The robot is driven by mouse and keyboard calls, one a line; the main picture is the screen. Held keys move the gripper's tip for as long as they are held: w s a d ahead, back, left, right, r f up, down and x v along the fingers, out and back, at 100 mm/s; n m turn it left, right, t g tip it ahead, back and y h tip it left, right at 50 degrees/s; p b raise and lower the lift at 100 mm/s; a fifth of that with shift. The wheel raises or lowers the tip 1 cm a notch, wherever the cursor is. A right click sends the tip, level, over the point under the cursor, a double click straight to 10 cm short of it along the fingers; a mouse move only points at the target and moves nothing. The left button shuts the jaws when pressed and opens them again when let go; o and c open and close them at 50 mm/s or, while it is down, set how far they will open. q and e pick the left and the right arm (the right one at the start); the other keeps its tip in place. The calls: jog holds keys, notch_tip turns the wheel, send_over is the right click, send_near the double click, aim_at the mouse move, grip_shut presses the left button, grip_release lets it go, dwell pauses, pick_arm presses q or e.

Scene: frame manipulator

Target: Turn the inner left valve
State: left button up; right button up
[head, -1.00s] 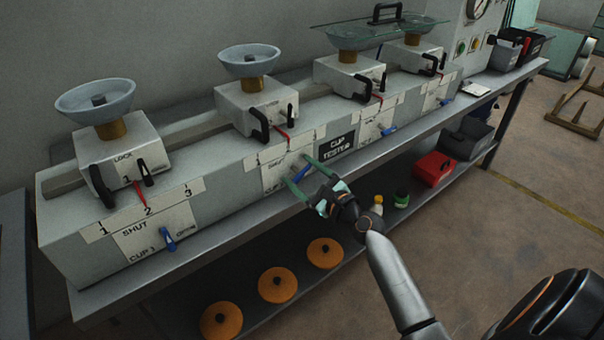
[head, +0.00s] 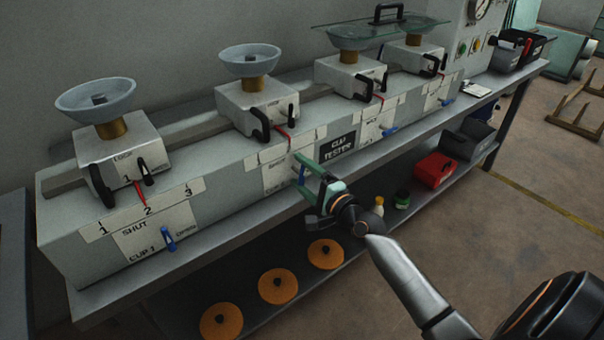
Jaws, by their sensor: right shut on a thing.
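The inner left valve (head: 302,174) is a small blue handle on the front of the long grey cup tester, left of the black "CUP TESTER" plate. It stands close to upright and is partly hidden by green fingers. My right gripper (head: 304,176) is shut on this blue handle, with one finger above and one below in the picture. The label behind it is partly covered by the gripper. My left gripper is not in view.
Other blue valves sit at the outer left (head: 168,239) and farther right (head: 389,130). Cup stands with black handles line the top. The lower shelf holds orange discs (head: 278,285), a red box (head: 434,170) and small bottles below my right arm.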

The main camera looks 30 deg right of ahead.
jog(key=shift+n, duration=0.8)
jog(key=o, duration=1.2)
jog(key=s, duration=0.8)
jog(key=s+d, duration=0.1)
jog(key=s, duration=0.3)
jog(key=shift+s+b, duration=0.3)
jog(key=shift+b, duration=0.05)
